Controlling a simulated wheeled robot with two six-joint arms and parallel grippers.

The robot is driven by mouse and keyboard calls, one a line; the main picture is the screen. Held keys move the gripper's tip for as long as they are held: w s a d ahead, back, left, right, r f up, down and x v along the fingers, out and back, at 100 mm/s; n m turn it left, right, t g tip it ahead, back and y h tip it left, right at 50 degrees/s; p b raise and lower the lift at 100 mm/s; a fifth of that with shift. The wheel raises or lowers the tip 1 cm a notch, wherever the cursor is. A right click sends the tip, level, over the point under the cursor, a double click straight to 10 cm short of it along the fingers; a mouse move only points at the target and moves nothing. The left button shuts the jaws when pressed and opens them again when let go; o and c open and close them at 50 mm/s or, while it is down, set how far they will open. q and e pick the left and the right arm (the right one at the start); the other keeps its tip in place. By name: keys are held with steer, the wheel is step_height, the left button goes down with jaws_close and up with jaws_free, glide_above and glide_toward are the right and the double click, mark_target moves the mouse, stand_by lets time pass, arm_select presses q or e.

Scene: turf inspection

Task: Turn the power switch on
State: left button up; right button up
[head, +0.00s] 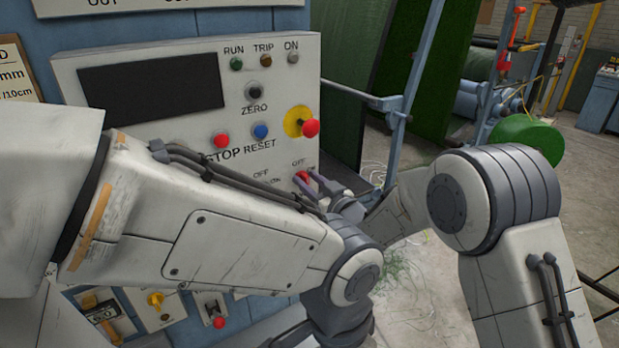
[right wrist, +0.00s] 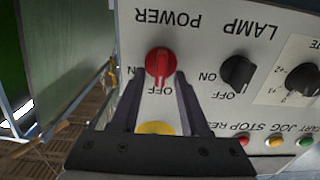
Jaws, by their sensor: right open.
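The red power switch (right wrist: 159,62) is a rotary knob on the white control panel, shown upside down in the right wrist view under the POWER label. Its handle lines up with the OFF mark; the ON mark is to its left there. In the head view the switch (head: 302,178) is low on the panel's right side, partly hidden by my gripper. My right gripper (right wrist: 158,80) is open, with its fingertips on either side of the knob's OFF end; I cannot tell whether they touch it. It also shows in the head view (head: 318,187). My left gripper is out of view.
The black lamp knob (right wrist: 237,72) is beside the switch. A red mushroom button (head: 310,128) on a yellow plate (head: 294,121) sits above it. Red stop (head: 221,139) and blue reset (head: 260,131) buttons are to the left. My left arm crosses in front of the lower panel.

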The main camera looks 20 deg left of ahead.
jaws_close()
